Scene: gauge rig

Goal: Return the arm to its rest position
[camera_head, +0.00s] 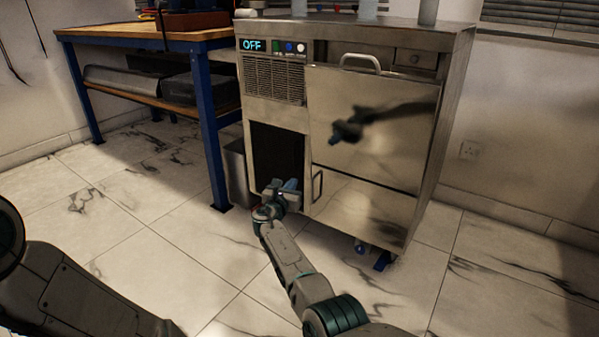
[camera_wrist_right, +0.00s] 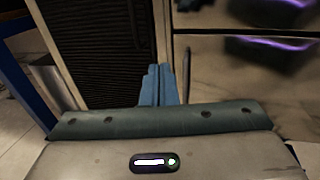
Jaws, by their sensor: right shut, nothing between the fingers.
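My right arm reaches forward from the bottom of the head view. Its gripper (camera_head: 290,186) is in front of the metal cabinet (camera_head: 368,205), low down, close to the dark opening at the cabinet's lower left. In the right wrist view the two blue fingers of the right gripper (camera_wrist_right: 159,84) lie together with nothing between them. I cannot tell whether the fingertips touch the cabinet. My left arm shows at the lower left of the head view, but its gripper is out of view.
The cabinet's display (camera_head: 254,45) reads OFF. A small handle (camera_head: 318,186) is right of my right gripper. A workbench (camera_head: 150,32) with blue legs stands to the left, and a grey bin (camera_head: 237,172) is beside the cabinet. The tiled floor in front is clear.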

